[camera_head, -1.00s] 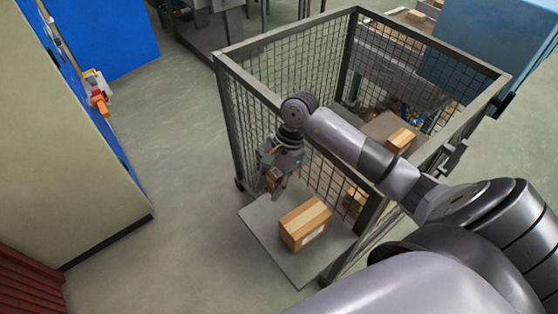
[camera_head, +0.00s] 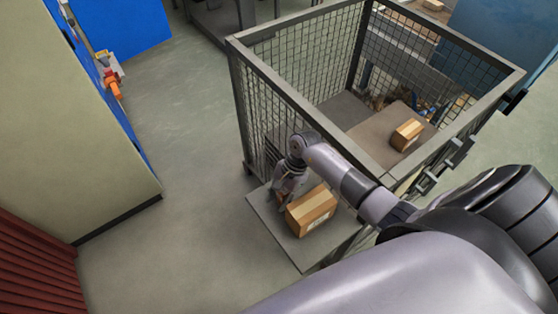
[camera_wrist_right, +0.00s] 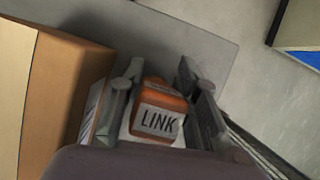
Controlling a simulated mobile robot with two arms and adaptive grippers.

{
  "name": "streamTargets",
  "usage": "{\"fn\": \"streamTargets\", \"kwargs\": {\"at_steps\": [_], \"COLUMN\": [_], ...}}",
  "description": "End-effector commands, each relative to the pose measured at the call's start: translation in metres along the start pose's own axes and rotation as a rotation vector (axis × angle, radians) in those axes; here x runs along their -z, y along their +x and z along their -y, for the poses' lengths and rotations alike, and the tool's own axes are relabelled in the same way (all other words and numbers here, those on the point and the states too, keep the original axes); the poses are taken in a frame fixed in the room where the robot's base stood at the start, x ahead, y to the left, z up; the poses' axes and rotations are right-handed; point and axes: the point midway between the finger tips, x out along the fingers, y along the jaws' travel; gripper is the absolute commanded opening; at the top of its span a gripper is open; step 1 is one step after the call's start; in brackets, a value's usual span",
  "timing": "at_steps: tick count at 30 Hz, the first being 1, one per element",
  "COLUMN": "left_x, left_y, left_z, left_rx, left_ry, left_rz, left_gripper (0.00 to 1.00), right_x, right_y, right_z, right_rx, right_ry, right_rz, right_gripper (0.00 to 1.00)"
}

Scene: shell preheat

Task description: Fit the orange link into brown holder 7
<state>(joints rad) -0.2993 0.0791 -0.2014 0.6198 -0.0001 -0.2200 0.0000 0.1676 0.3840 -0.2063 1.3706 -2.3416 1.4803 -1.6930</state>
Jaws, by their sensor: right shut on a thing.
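The orange link (camera_wrist_right: 162,108), with a white label reading "LINK", sits between the fingers of my right gripper (camera_wrist_right: 152,100) in the right wrist view. The gripper is shut on it. In the head view my right gripper (camera_head: 282,190) is low over a grey platform (camera_head: 300,256), just left of a cardboard box (camera_head: 311,211); the link is mostly hidden there. My left gripper is not in view. I cannot make out brown holder 7 in either view.
A wire-mesh cage (camera_head: 262,120) stands behind and right of the platform, with another cardboard box (camera_head: 407,134) inside. An orange item (camera_head: 114,86) is on the blue panel at left. Open floor (camera_head: 190,150) lies between panel and cage.

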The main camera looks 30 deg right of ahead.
Motion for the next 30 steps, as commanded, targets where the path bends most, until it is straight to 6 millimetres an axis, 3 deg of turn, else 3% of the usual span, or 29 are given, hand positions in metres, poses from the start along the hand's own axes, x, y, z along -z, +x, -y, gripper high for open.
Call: {"fn": "streamTargets", "kwargs": {"at_steps": [8,9,17,30], "left_x": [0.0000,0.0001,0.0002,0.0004], "left_y": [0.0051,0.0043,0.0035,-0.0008], "left_z": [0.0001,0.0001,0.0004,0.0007], "left_rx": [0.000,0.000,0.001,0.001], "left_ry": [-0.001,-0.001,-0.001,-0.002], "left_rz": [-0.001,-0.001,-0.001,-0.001], "left_gripper": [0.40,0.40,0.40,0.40], "right_x": [0.0019,0.0016,0.0010,0.0000], "right_y": [0.0032,0.0026,0.0020,-0.0044], "right_z": [0.0004,0.0002,0.0001,0.0005], "right_rx": [0.001,0.001,0.000,0.001], "right_ry": [-0.001,-0.001,0.000,0.000], "right_rz": [-0.001,-0.001,0.000,-0.001], "right_gripper": [0.00,0.31,0.48,0.49]}}
